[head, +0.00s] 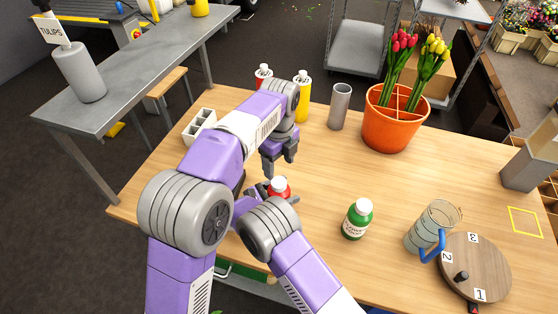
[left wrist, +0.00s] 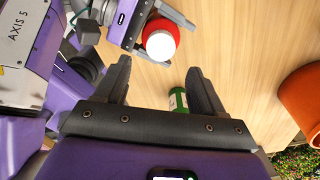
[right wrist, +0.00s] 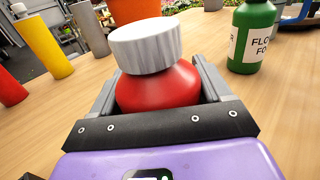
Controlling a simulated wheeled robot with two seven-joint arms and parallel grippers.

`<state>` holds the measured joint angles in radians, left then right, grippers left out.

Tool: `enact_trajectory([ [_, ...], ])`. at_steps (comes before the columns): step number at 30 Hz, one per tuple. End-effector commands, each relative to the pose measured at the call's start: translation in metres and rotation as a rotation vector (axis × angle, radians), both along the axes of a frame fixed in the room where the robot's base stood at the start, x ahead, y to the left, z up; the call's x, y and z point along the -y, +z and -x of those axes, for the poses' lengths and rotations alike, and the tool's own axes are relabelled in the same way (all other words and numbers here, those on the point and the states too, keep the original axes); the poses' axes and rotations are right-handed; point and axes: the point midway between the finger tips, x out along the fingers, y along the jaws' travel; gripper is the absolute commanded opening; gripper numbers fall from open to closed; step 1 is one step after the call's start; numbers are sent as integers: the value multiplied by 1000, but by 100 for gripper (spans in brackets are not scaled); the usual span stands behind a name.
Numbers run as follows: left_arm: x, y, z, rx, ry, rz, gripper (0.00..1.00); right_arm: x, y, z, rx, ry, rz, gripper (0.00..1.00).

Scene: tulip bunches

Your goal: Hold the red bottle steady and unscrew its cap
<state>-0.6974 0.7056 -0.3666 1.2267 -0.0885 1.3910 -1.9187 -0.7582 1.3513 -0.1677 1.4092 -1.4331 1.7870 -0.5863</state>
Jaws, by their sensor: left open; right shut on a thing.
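The red bottle (head: 278,188) with its white cap stands near the table's front edge; in the right wrist view the red body (right wrist: 158,88) sits between the fingers, with the ribbed white cap (right wrist: 145,46) on top. My right gripper (right wrist: 158,95) is shut on the bottle's body below the cap. The bottle and cap also show at the top of the left wrist view (left wrist: 160,44). My left gripper (head: 280,165) is open and empty, fingers pointing down, above and just behind the bottle in the head view. In the left wrist view its fingertips (left wrist: 157,75) are apart from the cap.
A green bottle (head: 357,218) stands to the right, then a glass jug (head: 432,226) and a round wooden board (head: 475,268). Behind are an orange tulip pot (head: 396,117), a grey cylinder (head: 340,106), a yellow bottle (head: 302,98) and a white compartment holder (head: 199,126). The table's middle is clear.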

Motion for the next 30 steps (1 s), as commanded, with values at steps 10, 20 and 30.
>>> enact_trajectory([
  [10, 0, 2, -1, 7, -313, 4, 69, 0, 0, 0, 0, 0, -1, 0],
  [20, 0, -35, 0, 4, -335, 3, 69, 0, 0, 0, 0, 0, -1, 0],
  [30, 0, -74, 0, 8, -334, 3, 69, 0, 0, 0, 0, 0, -1, 0],
])
